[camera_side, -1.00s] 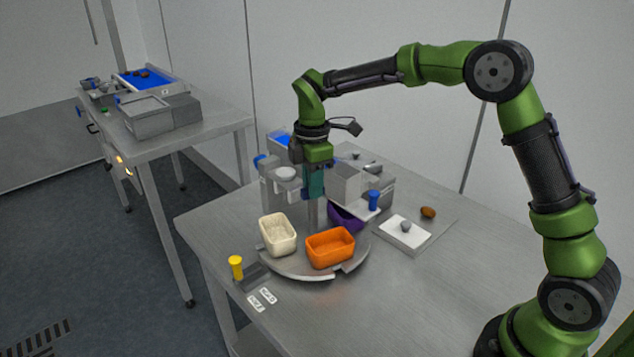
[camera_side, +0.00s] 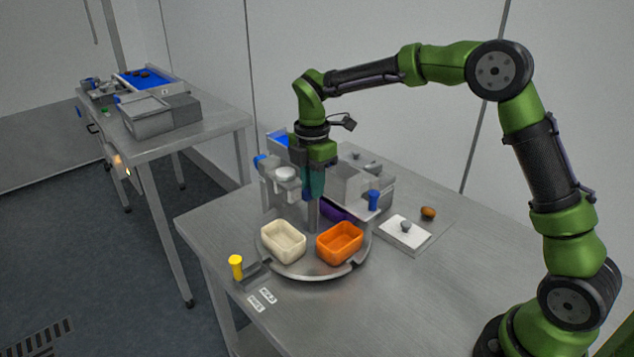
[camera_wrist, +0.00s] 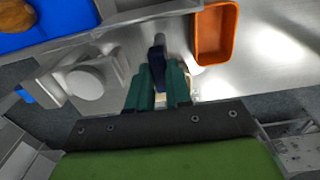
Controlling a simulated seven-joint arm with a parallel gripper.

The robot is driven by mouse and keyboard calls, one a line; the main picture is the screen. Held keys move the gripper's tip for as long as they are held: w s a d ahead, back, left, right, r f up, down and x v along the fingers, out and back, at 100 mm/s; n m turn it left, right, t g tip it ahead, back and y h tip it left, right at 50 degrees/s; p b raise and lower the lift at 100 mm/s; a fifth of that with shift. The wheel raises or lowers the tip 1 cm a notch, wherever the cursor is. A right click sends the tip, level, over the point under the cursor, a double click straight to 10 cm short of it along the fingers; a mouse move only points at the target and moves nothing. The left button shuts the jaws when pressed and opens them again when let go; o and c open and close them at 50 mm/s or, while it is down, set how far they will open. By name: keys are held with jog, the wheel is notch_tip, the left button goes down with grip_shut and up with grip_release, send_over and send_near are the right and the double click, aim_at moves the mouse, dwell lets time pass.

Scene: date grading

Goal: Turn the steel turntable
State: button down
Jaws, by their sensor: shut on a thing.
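The steel turntable (camera_side: 312,270) is a round plate near the table's front edge. It carries a cream tub (camera_side: 283,241), an orange tub (camera_side: 340,242) and a purple tub (camera_side: 334,209) partly hidden at the back. A steel post (camera_side: 313,215) rises at its middle. My gripper (camera_side: 313,192) points down above the post and is shut on a dark blue knob (camera_wrist: 158,62) at the post's top. In the wrist view the green fingers (camera_wrist: 158,85) press on both sides of the knob, and the orange tub (camera_wrist: 215,35) shows beside it.
A grey machine with boxes and a blue knob (camera_side: 374,200) stands close behind the turntable. A yellow knob (camera_side: 236,266) stands at the left edge. A white scale (camera_side: 404,232) and a brown date (camera_side: 428,212) lie to the right. The table's front right is clear.

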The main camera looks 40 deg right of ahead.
jog(key=shift+r, duration=0.1)
jog(key=c, duration=1)
grip_release()
jog(key=shift+c, duration=0.2)
notch_tip(320, 180, up, 17)
